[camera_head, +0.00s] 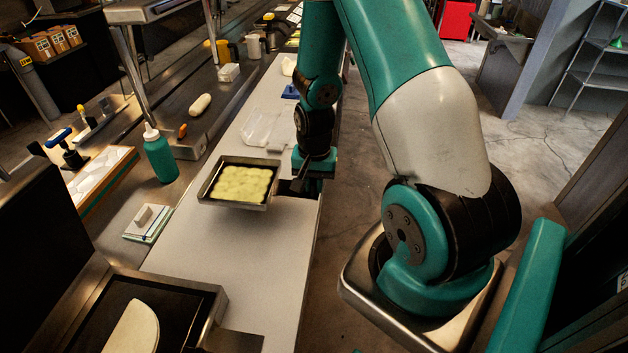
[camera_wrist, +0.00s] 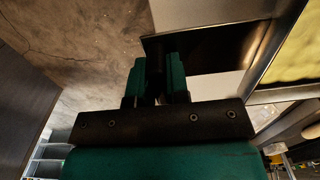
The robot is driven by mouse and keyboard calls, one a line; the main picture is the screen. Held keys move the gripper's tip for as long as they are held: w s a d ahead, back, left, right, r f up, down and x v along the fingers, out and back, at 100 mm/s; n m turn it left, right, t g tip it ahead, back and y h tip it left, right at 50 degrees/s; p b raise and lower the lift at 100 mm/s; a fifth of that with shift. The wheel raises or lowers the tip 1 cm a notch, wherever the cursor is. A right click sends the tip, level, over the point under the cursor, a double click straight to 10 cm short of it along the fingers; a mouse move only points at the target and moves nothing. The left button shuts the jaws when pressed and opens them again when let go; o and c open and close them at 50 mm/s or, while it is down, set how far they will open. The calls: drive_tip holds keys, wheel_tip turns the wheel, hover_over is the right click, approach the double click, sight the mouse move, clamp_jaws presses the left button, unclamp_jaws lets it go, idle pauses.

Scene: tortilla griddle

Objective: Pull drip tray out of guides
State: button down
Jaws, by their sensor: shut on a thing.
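My gripper (camera_wrist: 158,80) is shut on the end of a dark flat metal piece (camera_wrist: 200,48) with a bent edge, held between its teal fingers in the wrist view. The piece reaches to the side of a shallow metal tray (camera_head: 207,200) of pale yellow lumps. I cannot tell whether it is joined to that tray or is the drip tray itself; no guides show clearly. In the head view my gripper (camera_head: 305,183) is at the right edge of the white counter, just right of the metal tray.
The griddle (camera_head: 215,300) with a folded tortilla (camera_head: 135,328) is at lower left. A green bottle (camera_head: 158,155) and a clear container (camera_head: 262,127) stand near the metal tray. The white counter (camera_head: 235,250) is bare in front of it. Open floor (camera_head: 345,215) lies to the right.

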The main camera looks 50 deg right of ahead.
sight(315, 214)
drive_tip(key=shift+f+b, duration=2.5)
drive_tip(key=shift+f, duration=0.9)
drive_tip(key=shift+f+b, duration=0.45)
drive_tip(key=shift+f, duration=0.1)
drive_tip(key=c, duration=1)
unclamp_jaws()
drive_tip(key=shift+c, duration=0.2)
wheel_tip(315, 214, up, 17)
drive_tip(key=shift+r+b, duration=0.2)
drive_tip(key=shift+b, duration=0.45)
drive_tip(key=s+a+r+n+y, duration=0.1)
drive_tip(key=a+r+n, duration=0.15)
drive_tip(key=a, duration=0.35)
drive_tip(key=s+a+r+n+t, duration=0.1)
drive_tip(key=a+n, duration=0.3)
drive_tip(key=a, duration=0.1)
drive_tip(key=s+a+r+n+y, duration=0.1)
drive_tip(key=a+r+n, duration=0.15)
drive_tip(key=a, duration=0.35)
drive_tip(key=s+a+r+n+g+y, duration=0.1)
drive_tip(key=s+a+r+n+y, duration=0.1)
drive_tip(key=s+a+n, duration=0.7)
drive_tip(key=shift+s+a+r, duration=0.45)
drive_tip(key=shift+s+a, duration=0.35)
drive_tip(key=shift+a, duration=0.35)
